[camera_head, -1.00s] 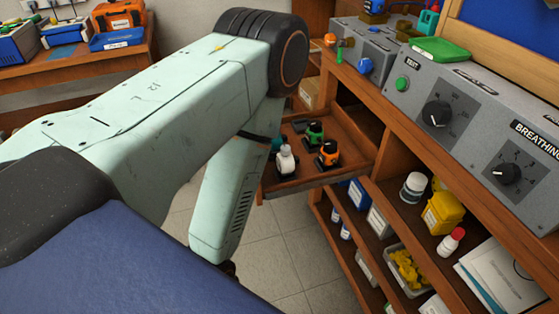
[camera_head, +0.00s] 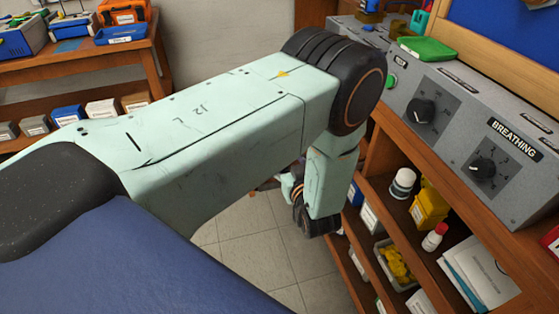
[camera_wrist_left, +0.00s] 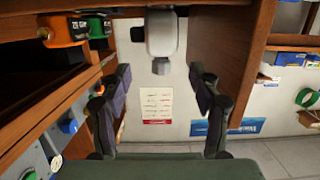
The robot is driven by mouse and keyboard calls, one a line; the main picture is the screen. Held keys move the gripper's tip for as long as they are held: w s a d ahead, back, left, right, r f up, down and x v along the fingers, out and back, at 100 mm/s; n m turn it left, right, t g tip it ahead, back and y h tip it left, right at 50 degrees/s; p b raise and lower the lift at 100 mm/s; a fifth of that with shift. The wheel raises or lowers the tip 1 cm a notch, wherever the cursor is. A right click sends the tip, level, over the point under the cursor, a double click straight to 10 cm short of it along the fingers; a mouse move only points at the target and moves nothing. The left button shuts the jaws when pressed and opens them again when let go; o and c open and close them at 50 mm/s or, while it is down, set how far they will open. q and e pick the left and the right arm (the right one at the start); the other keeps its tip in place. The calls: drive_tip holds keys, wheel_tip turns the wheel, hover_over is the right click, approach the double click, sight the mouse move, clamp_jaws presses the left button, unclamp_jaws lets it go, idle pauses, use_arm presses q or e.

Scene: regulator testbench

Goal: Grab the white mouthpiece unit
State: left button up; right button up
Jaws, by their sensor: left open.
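The white mouthpiece unit (camera_wrist_left: 161,35) shows at the top middle of the left wrist view, with a grey tip at its lower end. My left gripper (camera_wrist_left: 160,82) is open, its two dark fingers on either side of the view and nothing between them. The unit lies above the gap between the fingertips in the picture, apart from them. In the head view my left arm hides the unit and most of the gripper. My right gripper is not in view.
An orange unit (camera_wrist_left: 64,31) and a green one (camera_wrist_left: 98,27) stand left of the white unit in the wrist view. A wooden panel (camera_wrist_left: 222,45) is close on the right. The bench with the grey breathing console (camera_head: 480,135) borders my arm.

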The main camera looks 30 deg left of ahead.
use_arm(q)
drive_tip(key=b+x, duration=0.1)
drive_tip(key=x, duration=0.5)
drive_tip(key=shift+s+f, duration=0.15)
drive_tip(key=shift+s, duration=0.05)
drive_tip(key=shift+w+a+b, duration=0.35)
drive_tip(key=shift+w+b, duration=0.05)
drive_tip(key=shift+w, duration=0.05)
drive_tip(key=shift+a, duration=0.1)
clamp_jaws()
